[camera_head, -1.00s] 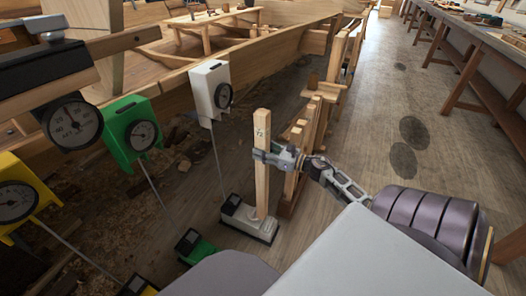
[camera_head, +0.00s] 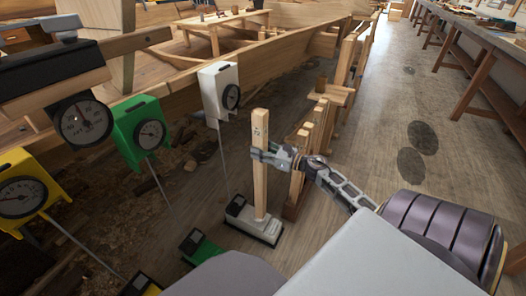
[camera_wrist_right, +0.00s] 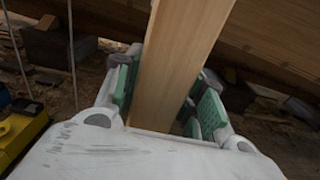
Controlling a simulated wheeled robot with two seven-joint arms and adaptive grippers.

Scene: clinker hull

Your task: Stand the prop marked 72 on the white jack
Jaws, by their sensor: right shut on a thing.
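The prop marked 72 (camera_head: 260,182) is a pale, square wooden post, standing about upright. Its lower end meets the top of the white jack (camera_head: 245,224) on the floor; I cannot tell whether it bears fully on it. My right gripper (camera_head: 263,155) is shut around the prop's upper half, just below the number. In the right wrist view the prop (camera_wrist_right: 180,60) runs between the green-padded fingers (camera_wrist_right: 160,95). The jack is hidden there. My left gripper is not in view.
Green (camera_head: 140,132) and yellow (camera_head: 22,190) gauges are to the left, with a green jack (camera_head: 198,246) near the front. More wooden props (camera_head: 301,165) stand close right of the gripper. The floor further right is clear.

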